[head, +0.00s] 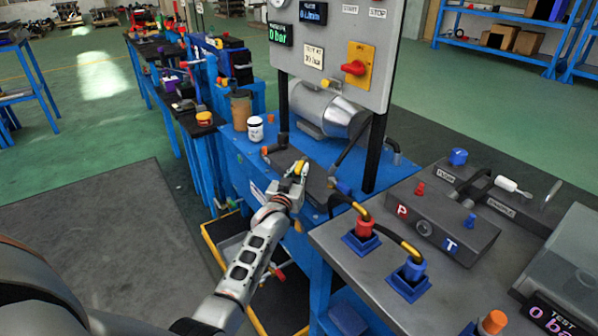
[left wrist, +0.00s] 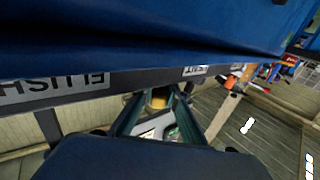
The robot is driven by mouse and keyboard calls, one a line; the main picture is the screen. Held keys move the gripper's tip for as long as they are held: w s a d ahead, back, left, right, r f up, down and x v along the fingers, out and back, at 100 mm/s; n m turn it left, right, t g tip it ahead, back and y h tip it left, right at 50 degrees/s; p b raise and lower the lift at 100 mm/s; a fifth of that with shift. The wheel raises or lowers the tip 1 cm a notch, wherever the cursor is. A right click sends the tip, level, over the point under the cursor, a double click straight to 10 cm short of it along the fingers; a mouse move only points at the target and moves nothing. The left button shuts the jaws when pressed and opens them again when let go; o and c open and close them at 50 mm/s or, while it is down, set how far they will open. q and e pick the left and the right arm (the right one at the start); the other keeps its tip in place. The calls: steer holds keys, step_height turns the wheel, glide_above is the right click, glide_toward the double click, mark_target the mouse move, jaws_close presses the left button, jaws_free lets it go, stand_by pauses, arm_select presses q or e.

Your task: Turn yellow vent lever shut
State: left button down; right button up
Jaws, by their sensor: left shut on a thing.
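My left gripper (head: 299,169) reaches in from the left to the dark block on the blue bench. A small yellow piece, which looks like the yellow vent lever (head: 298,166), shows at its fingertips. In the left wrist view the fingers of my left gripper (left wrist: 160,108) are shut on this yellow lever (left wrist: 158,101), one finger on each side. Most of the lever is hidden by the fingers, so its exact angle cannot be told. My right gripper is in neither view.
An upright panel (head: 338,75) with a red knob (head: 354,67) stands behind. A white jar (head: 255,129) and brown cup (head: 240,110) are left of the block. Hoses and red and blue couplings (head: 364,227) are at right. In the wrist view, an upside-down FLUSH label (left wrist: 52,86) is close.

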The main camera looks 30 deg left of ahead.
arm_select(q)
steer(key=shift+r, duration=0.1)
steer(key=c, duration=2)
jaws_free()
steer(key=shift+s, duration=0.1)
steer(key=v, duration=1.1)
steer(key=shift+s+d, duration=0.2)
steer(key=shift+s, duration=0.15)
